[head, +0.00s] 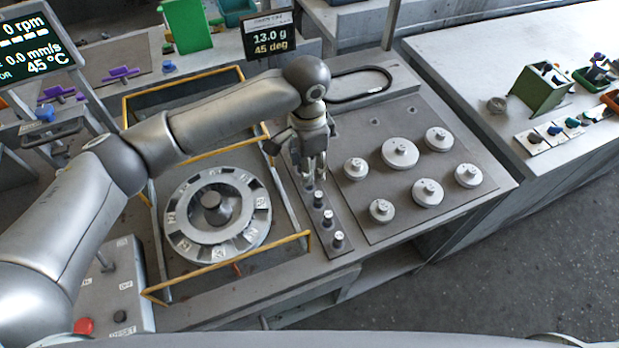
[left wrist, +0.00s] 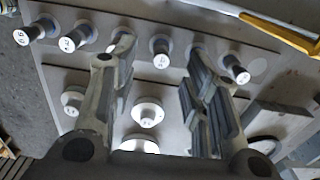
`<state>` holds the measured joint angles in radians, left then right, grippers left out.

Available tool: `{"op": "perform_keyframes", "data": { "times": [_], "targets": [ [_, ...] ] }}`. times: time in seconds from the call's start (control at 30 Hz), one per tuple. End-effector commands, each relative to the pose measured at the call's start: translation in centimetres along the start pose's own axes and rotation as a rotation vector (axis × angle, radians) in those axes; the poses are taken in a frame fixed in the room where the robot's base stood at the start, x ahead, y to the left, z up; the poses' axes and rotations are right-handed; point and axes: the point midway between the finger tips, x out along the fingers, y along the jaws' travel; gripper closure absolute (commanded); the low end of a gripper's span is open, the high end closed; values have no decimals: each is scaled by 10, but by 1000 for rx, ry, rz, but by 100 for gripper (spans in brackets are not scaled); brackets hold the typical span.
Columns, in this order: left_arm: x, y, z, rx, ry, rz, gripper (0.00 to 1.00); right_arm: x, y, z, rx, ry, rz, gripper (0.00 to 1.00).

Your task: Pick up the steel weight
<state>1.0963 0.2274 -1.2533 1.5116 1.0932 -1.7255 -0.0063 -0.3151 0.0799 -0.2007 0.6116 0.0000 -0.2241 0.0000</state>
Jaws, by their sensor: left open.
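Several small dark weights with white labelled tops stand in a row on a narrow strip; one near weight (head: 338,240) is at the strip's front end. Larger round steel weights, such as the middle one (head: 400,153), stand on the grey plate beside it. I cannot tell which is the task's weight. My left gripper (head: 313,176) points down over the far part of the strip, open. In the left wrist view the fingers (left wrist: 150,68) are apart, with a small weight (left wrist: 160,50) showing between them. One finger partly covers another small weight (left wrist: 122,42). My right gripper is out of view.
A round slotted rotor (head: 190,235) lies inside a yellow-railed frame (head: 225,262) left of the strip. A black belt loop (head: 360,72) lies behind the weights. A display (head: 268,34) reads 13.0 g and 45 deg. A green holder (head: 541,87) stands on the right bench.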

Motion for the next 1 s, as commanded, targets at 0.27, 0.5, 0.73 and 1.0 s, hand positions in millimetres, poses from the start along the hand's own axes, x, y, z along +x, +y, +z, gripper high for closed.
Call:
{"op": "perform_keyframes", "data": {
  "times": [0.27, 0.5, 0.73, 1.0],
  "targets": [
    [29, 1, -4, -2, -3, 2, 57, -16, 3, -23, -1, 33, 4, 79],
    [54, 0, -4, 0, 1, -1, 57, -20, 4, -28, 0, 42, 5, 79],
    [55, 0, -4, 0, 1, -2, 60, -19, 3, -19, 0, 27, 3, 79],
    [55, 0, -4, 0, 1, -2, 94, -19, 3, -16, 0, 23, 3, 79]
  ]
}}
